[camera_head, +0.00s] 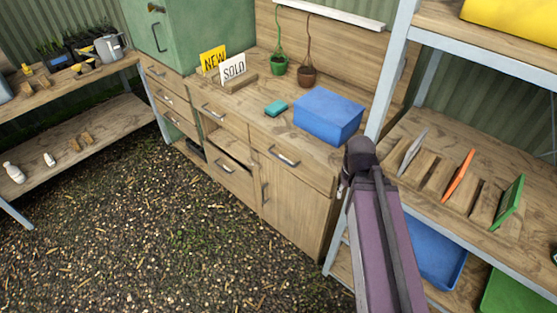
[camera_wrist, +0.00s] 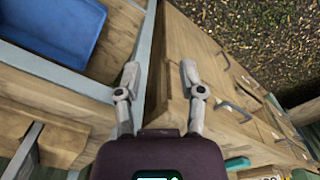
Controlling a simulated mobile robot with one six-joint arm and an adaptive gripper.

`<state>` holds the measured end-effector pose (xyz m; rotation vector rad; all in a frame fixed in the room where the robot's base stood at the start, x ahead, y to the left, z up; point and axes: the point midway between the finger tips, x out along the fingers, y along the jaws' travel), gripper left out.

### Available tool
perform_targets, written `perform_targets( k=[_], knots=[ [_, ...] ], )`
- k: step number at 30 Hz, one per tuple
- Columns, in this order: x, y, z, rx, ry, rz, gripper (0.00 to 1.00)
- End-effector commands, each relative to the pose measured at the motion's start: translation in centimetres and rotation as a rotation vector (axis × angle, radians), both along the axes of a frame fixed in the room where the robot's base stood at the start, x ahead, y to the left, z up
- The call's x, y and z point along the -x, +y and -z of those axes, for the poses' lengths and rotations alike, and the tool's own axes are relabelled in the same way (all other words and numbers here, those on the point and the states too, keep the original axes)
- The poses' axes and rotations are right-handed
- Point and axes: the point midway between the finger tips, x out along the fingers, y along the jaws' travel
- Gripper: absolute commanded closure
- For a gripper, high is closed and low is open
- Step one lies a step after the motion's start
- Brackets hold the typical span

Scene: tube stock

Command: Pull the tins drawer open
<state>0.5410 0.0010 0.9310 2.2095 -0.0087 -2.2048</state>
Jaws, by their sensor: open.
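The wooden bench unit holds several drawers with metal bar handles, and no label tells which is the tins drawer. Its right-hand top drawer (camera_head: 292,166) looks shut, with a handle (camera_head: 284,156) on its front. A left-middle top drawer (camera_head: 222,117) also looks shut. A lower drawer (camera_head: 229,171) below an open gap seems slightly out. In the wrist view my gripper (camera_wrist: 160,80) is open and empty, its fingers either side of the unit's right end. A bar handle (camera_wrist: 236,111) lies to its right, apart from the fingers. My gripper is hidden in the head view.
A metal rack post (camera_head: 391,65) stands close beside the unit's right end. A blue box (camera_head: 328,114) and a small teal box (camera_head: 276,108) sit on the benchtop. The gravel floor (camera_head: 150,215) before the drawers is clear.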

Motion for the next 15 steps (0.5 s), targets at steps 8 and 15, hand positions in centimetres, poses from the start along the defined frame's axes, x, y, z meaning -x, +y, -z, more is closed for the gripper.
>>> perform_targets(
  k=[8, 15],
  knots=[
    [-2.5, 0.9, 3.4, 0.142, -0.027, -0.079, 0.49],
    [-6.2, 3.8, 6.9, 0.366, -0.09, -0.212, 0.49]
  ],
)
